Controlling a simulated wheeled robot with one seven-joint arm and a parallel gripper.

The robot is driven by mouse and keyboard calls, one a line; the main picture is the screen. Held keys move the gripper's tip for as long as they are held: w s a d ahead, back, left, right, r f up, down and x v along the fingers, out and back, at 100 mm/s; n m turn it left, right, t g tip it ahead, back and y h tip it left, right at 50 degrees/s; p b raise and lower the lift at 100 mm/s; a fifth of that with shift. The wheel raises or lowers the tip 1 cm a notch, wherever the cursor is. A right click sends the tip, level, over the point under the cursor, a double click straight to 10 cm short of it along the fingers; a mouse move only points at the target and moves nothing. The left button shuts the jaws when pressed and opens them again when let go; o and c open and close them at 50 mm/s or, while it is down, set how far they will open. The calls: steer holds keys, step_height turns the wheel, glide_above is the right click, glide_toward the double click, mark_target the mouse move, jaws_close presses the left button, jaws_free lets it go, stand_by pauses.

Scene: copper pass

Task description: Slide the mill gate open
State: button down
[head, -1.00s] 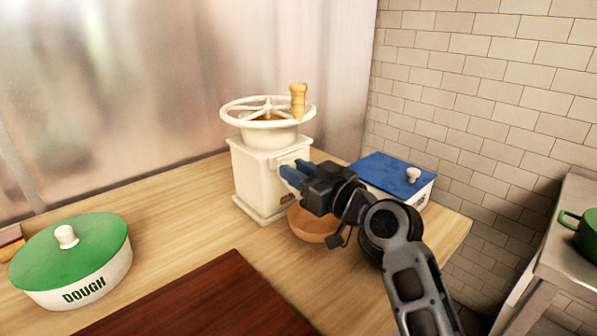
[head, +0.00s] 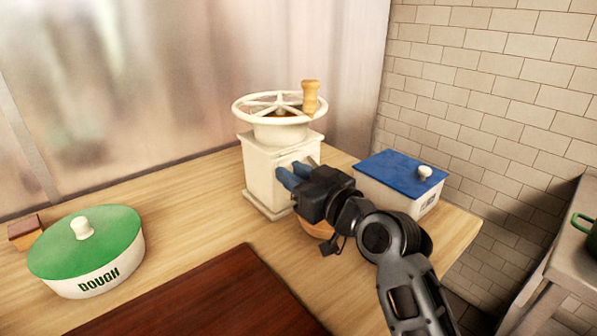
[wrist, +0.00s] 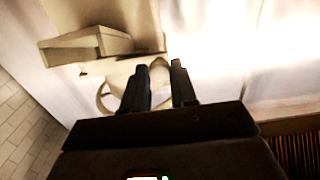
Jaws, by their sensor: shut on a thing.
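The cream mill (head: 262,172) stands on the wooden counter, with a spoked wheel (head: 280,97) and a wooden knob (head: 311,97) on top. My gripper (head: 288,177) is at the front of the mill's body, its blue fingers pointing at it. In the wrist view my gripper (wrist: 158,84) has its two dark fingers close around a small pale part on the mill. The fingers hide most of that part and I cannot make out the gate's exact position. My gripper's body covers the mill's lower right front.
A brown bowl (head: 318,230) sits below my gripper, mostly hidden. A blue-lidded box (head: 399,178) stands right of the mill. A green-lidded dough pot (head: 93,262) and a dark red board (head: 200,305) are at the left and front. A tiled wall (head: 480,80) borders the right.

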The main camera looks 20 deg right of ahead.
steer(key=c, duration=0.9)
jaws_free()
steer(key=shift+s+a, duration=0.1)
steer(key=shift+a, duration=0.15)
steer(key=b+v, duration=0.1)
steer(key=v, duration=0.7)
steer(key=shift+b, duration=0.35)
